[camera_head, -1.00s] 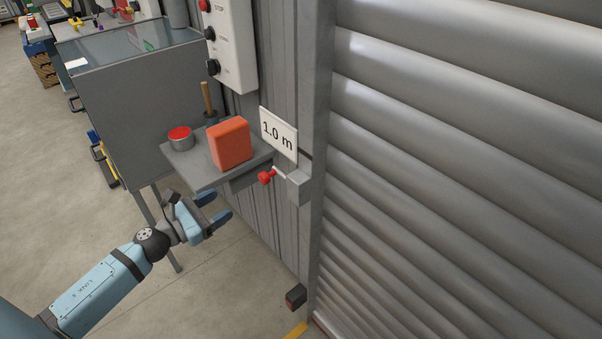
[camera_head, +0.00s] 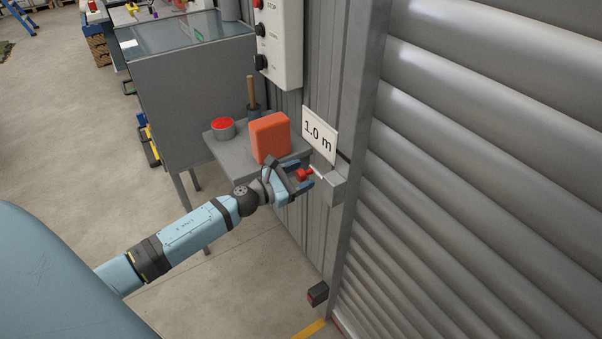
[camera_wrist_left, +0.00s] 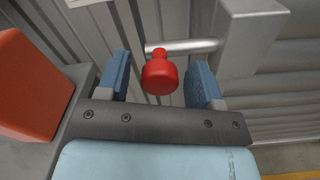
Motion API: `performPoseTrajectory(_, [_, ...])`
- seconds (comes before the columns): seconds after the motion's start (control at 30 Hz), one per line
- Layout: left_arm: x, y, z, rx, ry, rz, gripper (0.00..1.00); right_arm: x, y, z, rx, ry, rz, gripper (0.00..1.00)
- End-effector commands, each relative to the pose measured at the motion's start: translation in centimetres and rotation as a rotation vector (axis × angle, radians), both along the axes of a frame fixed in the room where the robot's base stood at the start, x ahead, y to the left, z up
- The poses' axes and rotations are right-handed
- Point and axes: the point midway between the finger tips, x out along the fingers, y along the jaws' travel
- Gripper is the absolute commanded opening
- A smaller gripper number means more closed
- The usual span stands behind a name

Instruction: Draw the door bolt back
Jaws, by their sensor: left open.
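The door bolt is a thin metal rod (camera_wrist_left: 190,46) with a red knob (camera_head: 304,174), running into a grey housing (camera_head: 334,187) on the frame beside the shutter door. My left gripper (camera_head: 301,176) is open at the bolt. In the left wrist view the red knob (camera_wrist_left: 160,75) sits between its two blue fingers (camera_wrist_left: 160,82), with a gap on each side. The rod passes behind the right finger toward the housing (camera_wrist_left: 245,35). My right gripper is in neither view.
An orange box (camera_head: 270,138), a red-topped tin (camera_head: 222,128) and a wooden-handled tool (camera_head: 251,92) stand on a small grey shelf (camera_head: 232,158) left of the bolt. A "1.0 m" sign (camera_head: 320,134) hangs above. The floor below is mostly clear.

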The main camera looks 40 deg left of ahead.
Motion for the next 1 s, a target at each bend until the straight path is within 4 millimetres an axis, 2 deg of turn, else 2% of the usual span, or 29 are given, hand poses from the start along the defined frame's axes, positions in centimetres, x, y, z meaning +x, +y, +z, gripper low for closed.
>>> performPoseTrajectory(0.33, [0.4, -0.1, 0.0, 0.000, 0.000, 0.000, 0.60, 0.0, 0.3, 0.1, 0.006, 0.000, 0.001, 0.43])
performPoseTrajectory(0.37, [0.4, -0.1, 0.0, 0.000, 0.000, 0.000, 0.55, 0.0, 0.3, 0.1, 0.006, 0.000, 0.001, 0.43])
performPoseTrajectory(0.6, [0.4, -0.1, 0.0, 0.000, 0.000, 0.000, 0.00, -0.1, 0.3, 0.0, 0.005, 0.002, 0.000, 0.43])
performPoseTrajectory(0.77, [0.7, 0.4, -0.3, 0.001, -0.001, 0.001, 0.00, -0.3, 0.2, -0.7, 0.006, 0.008, -0.001, 0.43])
performPoseTrajectory(0.9, [1.6, 2.8, -0.6, 0.005, -0.003, 0.001, 0.00, -0.4, 0.2, -2.6, 0.012, 0.025, -0.006, 0.43])
performPoseTrajectory(1.0, [2.2, 4.1, -0.4, 0.003, -0.003, 0.002, 0.00, -0.3, 0.2, -3.1, 0.009, 0.026, -0.006, 0.43])
